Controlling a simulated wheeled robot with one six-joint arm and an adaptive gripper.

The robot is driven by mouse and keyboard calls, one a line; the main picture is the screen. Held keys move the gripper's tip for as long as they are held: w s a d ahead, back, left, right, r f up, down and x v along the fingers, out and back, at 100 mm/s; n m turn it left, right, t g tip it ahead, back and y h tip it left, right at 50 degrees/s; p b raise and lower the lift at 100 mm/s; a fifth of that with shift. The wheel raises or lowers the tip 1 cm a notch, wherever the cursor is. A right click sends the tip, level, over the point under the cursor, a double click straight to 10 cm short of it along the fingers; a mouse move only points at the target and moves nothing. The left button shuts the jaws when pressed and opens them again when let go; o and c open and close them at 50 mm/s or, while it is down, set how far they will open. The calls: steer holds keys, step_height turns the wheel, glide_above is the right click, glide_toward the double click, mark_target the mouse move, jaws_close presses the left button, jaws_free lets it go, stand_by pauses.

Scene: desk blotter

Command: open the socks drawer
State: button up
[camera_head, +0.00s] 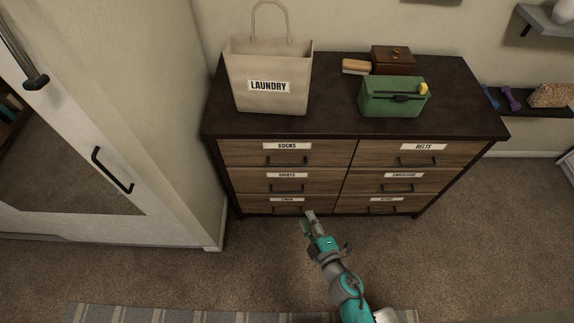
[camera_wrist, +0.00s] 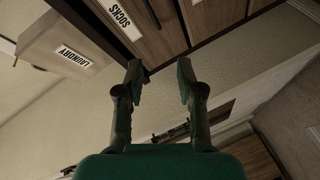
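The socks drawer (camera_head: 240,150) is the top left drawer of a dark-topped wooden dresser, with a white SOCKS label and a dark bar handle (camera_head: 287,162). It looks shut, its front level with its neighbours. In the wrist view the socks drawer (camera_wrist: 129,38) shows at the top, tilted, with its label. My gripper (camera_head: 307,216) is in front of the dresser, over the bottom left drawer in the picture and apart from the socks handle. In the wrist view my gripper (camera_wrist: 159,70) has its two fingers spread with nothing held between them.
A laundry bag (camera_head: 268,75), a green box (camera_head: 394,98), a brown wooden box (camera_head: 393,60) and a brush (camera_head: 356,67) stand on the dresser top (camera_head: 330,125). The other drawers look shut. A white mirrored door (camera_head: 110,190) stands at left.

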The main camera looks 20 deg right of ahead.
mark_target(287, 165)
steer(key=w+f+n, duration=0.1)
steer(key=w, duration=0.7)
steer(key=w+f+n, duration=0.1)
steer(key=w+n, duration=0.1)
steer(key=w, duration=0.6)
steer(key=w+f+n, duration=0.1)
steer(key=w, duration=0.7)
steer(key=shift+w+d, duration=0.15)
steer(key=shift+d, duration=0.1)
jaws_close()
